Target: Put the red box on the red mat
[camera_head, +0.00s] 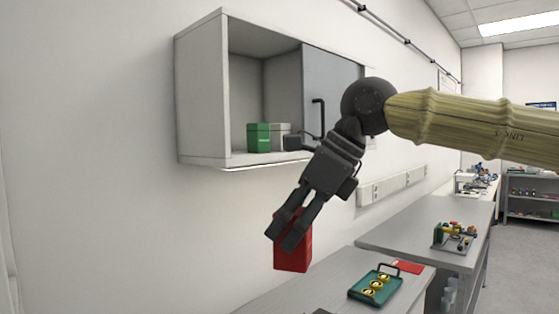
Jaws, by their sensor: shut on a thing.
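My gripper (287,231) is shut on the red box (294,257). It points down and left, and its fingers cover the upper part of the box. The box appears held in the air, in front of the wall and left of the near bench top. The red mat (407,267) appears as a small flat red patch on the near bench, behind the green tray and right of the box in the picture. The tray's handle partly overlaps it.
A teal tray (360,293) with yellow round pieces and a dark handle stands on the near bench (318,288). A wall cabinet (203,97) with a part-open grey sliding door holds a green box (259,138). A farther bench (405,240) carries a small apparatus (455,237).

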